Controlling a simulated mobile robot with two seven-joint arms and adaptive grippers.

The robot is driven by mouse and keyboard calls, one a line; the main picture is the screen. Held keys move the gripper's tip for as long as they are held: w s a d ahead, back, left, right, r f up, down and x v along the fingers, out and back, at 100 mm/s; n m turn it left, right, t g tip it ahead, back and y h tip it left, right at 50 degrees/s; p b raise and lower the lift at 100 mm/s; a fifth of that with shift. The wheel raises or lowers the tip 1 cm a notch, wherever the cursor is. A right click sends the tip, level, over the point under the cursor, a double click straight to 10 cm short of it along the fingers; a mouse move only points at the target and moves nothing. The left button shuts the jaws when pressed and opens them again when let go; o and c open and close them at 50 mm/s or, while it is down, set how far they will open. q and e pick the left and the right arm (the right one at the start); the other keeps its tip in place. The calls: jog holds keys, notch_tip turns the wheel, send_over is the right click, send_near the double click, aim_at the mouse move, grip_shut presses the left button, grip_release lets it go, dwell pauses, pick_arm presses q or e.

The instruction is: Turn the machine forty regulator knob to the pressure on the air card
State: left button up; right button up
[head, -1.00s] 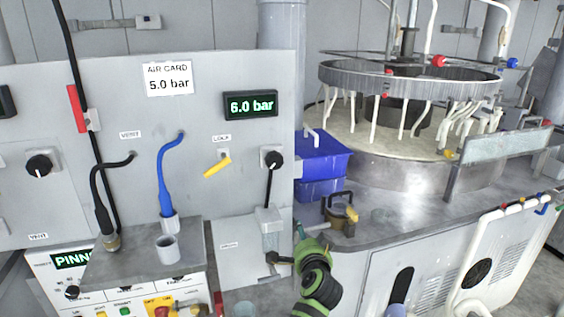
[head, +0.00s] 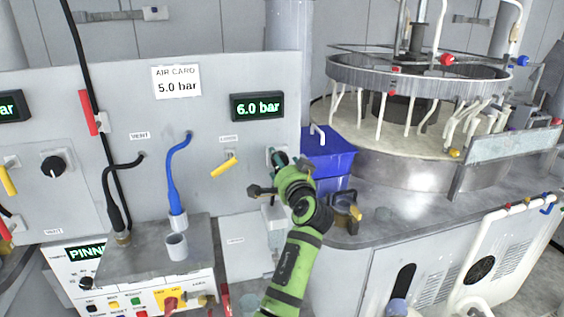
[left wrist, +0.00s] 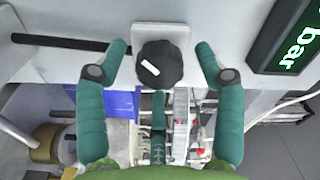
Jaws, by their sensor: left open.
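The air card (head: 177,82) on the grey panel reads 5.0 bar. The green-lit display (head: 257,107) reads 6.0 bar; part of it shows in the left wrist view (left wrist: 290,40). Below it, the black regulator knob (left wrist: 158,65) with a white pointer mark is mostly hidden by my gripper in the head view. My left gripper (head: 277,158) is at the knob. In the left wrist view, its open teal fingers (left wrist: 161,52) stand either side of the knob, with a gap on both sides. A yellow lock lever (head: 223,167) sits left of the knob, slanted. My right gripper is not in view.
A blue hose (head: 172,180) and black cables hang left of the lever above a grey shelf (head: 140,255). Another knob (head: 52,166) is at the far left. Blue bins (head: 328,155) and a padlock-like object (head: 346,208) stand right of the panel, near the round platen machine (head: 400,150).

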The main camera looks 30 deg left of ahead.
pick_arm(q)
jog(key=c, duration=1.2)
jog(key=shift+o, duration=0.2)
jog(key=shift+f+n+b, duration=0.15)
jog(key=shift+n+b, duration=4.25)
jog(key=shift+b, duration=1.5)
